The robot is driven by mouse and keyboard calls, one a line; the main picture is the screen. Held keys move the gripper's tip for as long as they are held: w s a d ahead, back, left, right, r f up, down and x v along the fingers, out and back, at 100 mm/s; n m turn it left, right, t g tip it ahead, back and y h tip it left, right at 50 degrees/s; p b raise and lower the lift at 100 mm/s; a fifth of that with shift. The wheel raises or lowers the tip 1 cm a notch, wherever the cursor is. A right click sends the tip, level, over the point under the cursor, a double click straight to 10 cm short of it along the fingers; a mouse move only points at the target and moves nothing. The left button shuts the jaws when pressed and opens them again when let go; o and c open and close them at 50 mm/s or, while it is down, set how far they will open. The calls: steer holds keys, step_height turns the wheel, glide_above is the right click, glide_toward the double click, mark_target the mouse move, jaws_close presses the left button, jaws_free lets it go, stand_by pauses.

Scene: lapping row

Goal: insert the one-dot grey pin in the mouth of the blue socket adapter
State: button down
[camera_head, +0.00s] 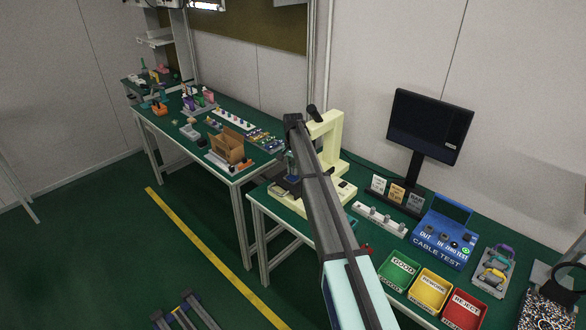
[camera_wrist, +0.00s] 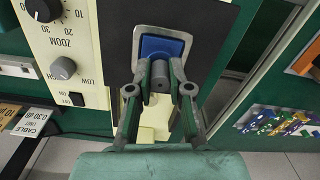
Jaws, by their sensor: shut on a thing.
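My gripper (camera_wrist: 160,82) is shut on a grey pin (camera_wrist: 159,74), a short cylinder between its fingertips in the wrist view. The blue socket adapter (camera_wrist: 161,46) sits directly beyond the pin, framed by a pale rounded plate (camera_wrist: 143,36) on a dark panel. The pin and fingertips overlap the adapter's lower part. I cannot tell whether the pin touches the adapter or has entered its mouth. The mouth and any dot on the pin do not show. In the head view my arm covers much of this spot, and the pin cannot be made out.
The cream instrument (camera_head: 328,135) with zoom knobs (camera_wrist: 62,68) stands close around my gripper. To its right are a monitor (camera_head: 428,125), a blue cable tester (camera_head: 443,237) and green, yellow and red bins (camera_head: 398,270). A cardboard box (camera_head: 228,148) sits on the left bench.

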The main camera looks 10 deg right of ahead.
steer(key=shift+f, duration=0.2)
steer(key=c, duration=1)
jaws_free()
step_height(320, 180, up, 12)
steer(key=shift+s, duration=0.1)
